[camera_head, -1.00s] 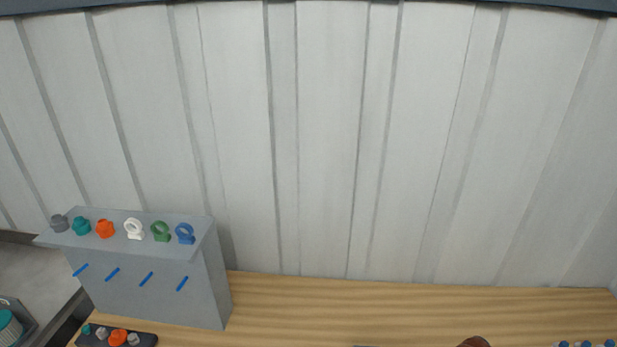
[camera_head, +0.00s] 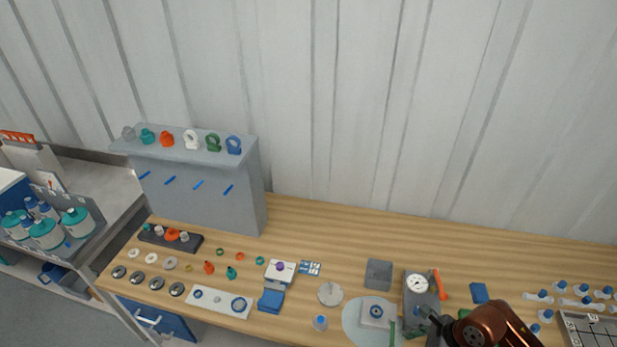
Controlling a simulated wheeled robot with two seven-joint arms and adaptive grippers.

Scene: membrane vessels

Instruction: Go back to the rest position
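My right arm comes in at the bottom right edge, with a copper-brown rounded link. Its dark gripper (camera_head: 432,322) is low over the bench, beside a grey gauge device (camera_head: 417,288) and near a round pale plate (camera_head: 357,330). The fingers are small and partly merge with dark parts there, so I cannot tell whether they are open or shut, or hold anything. My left gripper is not in view.
The wooden bench (camera_head: 330,222) runs along a pale panelled wall. A grey shelf block (camera_head: 205,190) with coloured fittings stands at its left. Small parts cover the bench front. Teal-lidded vessels (camera_head: 46,233) stand far left. The bench's back strip is clear.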

